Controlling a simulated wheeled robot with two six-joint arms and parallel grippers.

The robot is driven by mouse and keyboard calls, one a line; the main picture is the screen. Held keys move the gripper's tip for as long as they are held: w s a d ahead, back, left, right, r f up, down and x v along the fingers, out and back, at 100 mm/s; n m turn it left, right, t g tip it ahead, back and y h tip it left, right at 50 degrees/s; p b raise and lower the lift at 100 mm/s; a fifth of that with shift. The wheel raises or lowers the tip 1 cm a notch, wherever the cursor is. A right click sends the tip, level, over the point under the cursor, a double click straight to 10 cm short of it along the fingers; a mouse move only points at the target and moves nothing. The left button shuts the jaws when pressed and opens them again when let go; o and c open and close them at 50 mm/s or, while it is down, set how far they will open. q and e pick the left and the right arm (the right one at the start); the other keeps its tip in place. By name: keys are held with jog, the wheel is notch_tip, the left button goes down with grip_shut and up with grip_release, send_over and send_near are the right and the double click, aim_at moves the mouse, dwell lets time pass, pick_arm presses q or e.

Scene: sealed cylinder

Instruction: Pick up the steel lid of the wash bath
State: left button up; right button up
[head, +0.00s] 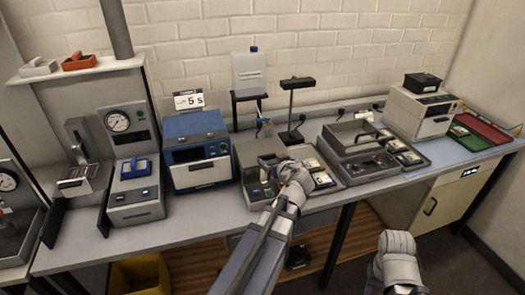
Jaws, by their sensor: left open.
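My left gripper (290,168) is over the grey bench unit (254,190) at the middle of the bench, and its fingers look small and partly hidden by its own wrist. It is open, and I see nothing held in it. A second grey unit (372,166) stands to its right, with a raised grey box part (350,134) at its back. I cannot tell for sure which of these is the wash bath, or make out its steel lid. My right gripper (396,246) is low at the right, in front of the bench and apart from everything on it.
A blue oven-like box (196,150) and a gauge unit (132,185) stand to the left. A black stand (293,110) and a white jug (248,72) are behind. Farther right are a white machine (418,112) and red and green trays (482,128). The bench front strip is clear.

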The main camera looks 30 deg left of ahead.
aim_at(267, 157)
pick_arm(q)
jog(key=b+x, duration=0.2)
jog(key=x, duration=0.1)
jog(key=shift+w+f, duration=0.1)
jog(key=shift+f, duration=0.4)
jog(key=shift+w+a+f+b, duration=1.05)
jog(key=shift+f+b, duration=0.05)
jog(key=shift+f, duration=0.05)
jog(key=shift+w+a, duration=0.25)
jog(key=shift+a, duration=0.15)
jog(key=c, duration=1.3)
jog(key=shift+c, duration=0.2)
